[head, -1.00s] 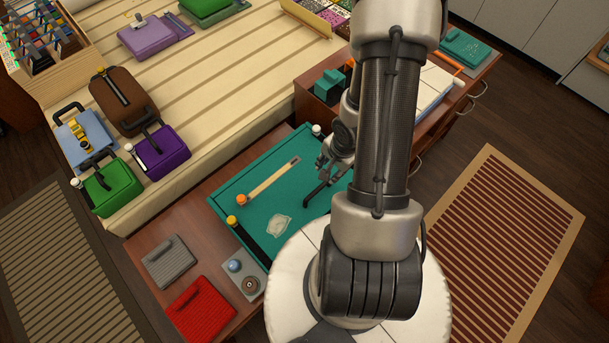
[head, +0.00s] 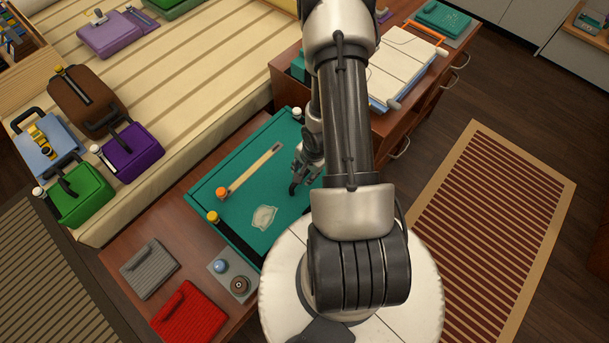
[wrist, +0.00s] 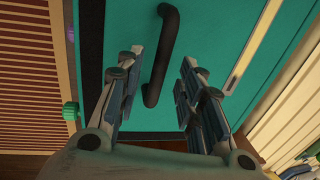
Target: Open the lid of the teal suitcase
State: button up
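The teal suitcase (head: 240,200) lies flat and closed on a brown wooden surface, left of my arm. Its lid has a tan strip, a pale patch and knobs at the edges. Its black curved handle (wrist: 163,50) shows in the wrist view, standing off the teal face. My gripper (wrist: 163,62) is open, with one finger on each side of the handle and visible gaps to it. In the head view my gripper (head: 306,172) is low over the suitcase's right part; my arm hides the suitcase's right edge.
A red case (head: 190,315), a grey case (head: 150,268) and a small grey plate with knobs (head: 233,277) lie in front. Several small suitcases, including a purple one (head: 132,152), sit on the bed at left. A drawer cabinet (head: 415,110) stands behind right.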

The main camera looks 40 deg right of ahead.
jog(key=shift+w+f, duration=0.15)
jog(key=shift+f, duration=0.5)
jog(key=shift+c, duration=0.5)
grip_shut()
